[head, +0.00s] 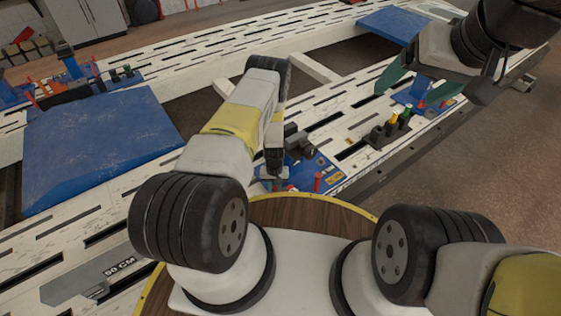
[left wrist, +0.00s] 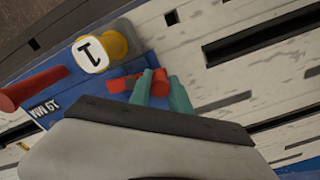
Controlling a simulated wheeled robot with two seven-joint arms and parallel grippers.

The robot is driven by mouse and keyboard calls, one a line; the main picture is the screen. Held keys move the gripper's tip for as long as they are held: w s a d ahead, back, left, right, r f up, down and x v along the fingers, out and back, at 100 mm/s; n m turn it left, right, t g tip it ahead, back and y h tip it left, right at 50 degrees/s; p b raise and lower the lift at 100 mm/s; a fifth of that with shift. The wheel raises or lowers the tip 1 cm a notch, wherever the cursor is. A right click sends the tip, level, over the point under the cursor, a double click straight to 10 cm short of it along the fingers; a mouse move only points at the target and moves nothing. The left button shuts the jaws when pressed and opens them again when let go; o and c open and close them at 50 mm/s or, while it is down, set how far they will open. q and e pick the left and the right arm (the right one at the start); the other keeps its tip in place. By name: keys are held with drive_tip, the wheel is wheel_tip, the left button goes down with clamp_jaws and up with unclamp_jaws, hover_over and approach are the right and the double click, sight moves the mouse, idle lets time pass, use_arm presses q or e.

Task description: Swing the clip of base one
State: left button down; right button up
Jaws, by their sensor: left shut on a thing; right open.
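Base one (left wrist: 135,45) is a blue block on the white bench, marked by a round white "1" label (left wrist: 91,54) beside a yellow part in the left wrist view. In the head view the blue base (head: 306,174) is partly hidden by my left arm. My left gripper (left wrist: 163,88) has green fingers closed around the red end of the clip (left wrist: 124,83); a flat red part shows beside them. In the head view my left gripper (head: 277,184) points down at the base's left side. My right gripper (head: 420,85) is open, high at the upper right, away from base one.
A red peg (left wrist: 30,88) sticks up from the base. A dark holder with coloured pegs (head: 390,130) stands right of it. Another blue base (head: 415,95) lies beyond, below my right gripper. A large blue plate (head: 95,145) covers the bench at left. Slots run along the bench.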

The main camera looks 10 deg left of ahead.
use_arm(q)
drive_tip(key=c, duration=1.5)
unclamp_jaws()
drive_tip(key=shift+r, duration=3.95)
